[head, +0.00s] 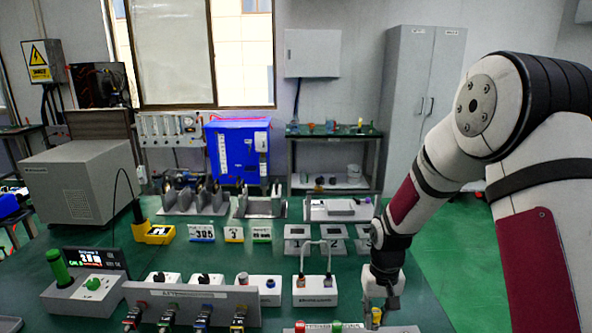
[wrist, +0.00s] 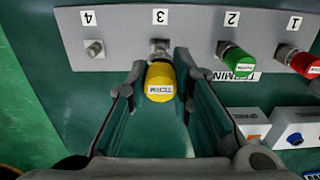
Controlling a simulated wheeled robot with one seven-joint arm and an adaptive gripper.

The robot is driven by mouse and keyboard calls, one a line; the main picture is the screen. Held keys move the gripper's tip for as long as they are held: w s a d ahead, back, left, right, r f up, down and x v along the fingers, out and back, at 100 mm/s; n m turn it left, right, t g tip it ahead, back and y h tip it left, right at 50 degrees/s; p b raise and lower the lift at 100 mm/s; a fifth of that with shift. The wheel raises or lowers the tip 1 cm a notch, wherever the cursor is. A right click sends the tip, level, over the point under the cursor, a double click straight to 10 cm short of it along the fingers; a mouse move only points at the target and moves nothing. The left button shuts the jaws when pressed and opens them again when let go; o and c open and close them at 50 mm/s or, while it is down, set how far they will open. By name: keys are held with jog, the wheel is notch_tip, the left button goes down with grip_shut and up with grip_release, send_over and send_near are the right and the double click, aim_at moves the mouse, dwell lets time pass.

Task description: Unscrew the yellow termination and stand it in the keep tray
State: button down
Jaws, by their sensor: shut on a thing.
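The yellow termination (wrist: 160,82), marked TERM, is between the fingers of my gripper (wrist: 158,72) in the wrist view, and the gripper is shut on it. It lines up with the connector at label 3 of a grey panel (wrist: 120,45); whether its thread is still engaged cannot be told. In the head view my gripper (head: 378,303) points down at the front right, with the yellow termination (head: 376,315) just below it. I cannot tell for certain which object is the keep tray.
A green termination (wrist: 237,61) sits at label 2 and a red one (wrist: 303,63) at label 1. The connector at label 4 (wrist: 95,48) is bare. A white box with a looped cable (head: 315,290) stands left of my gripper. Numbered grey plates (head: 298,232) lie behind.

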jog(key=shift+r+p, duration=0.35)
jog(key=shift+r, duration=0.55)
dwell(0.4)
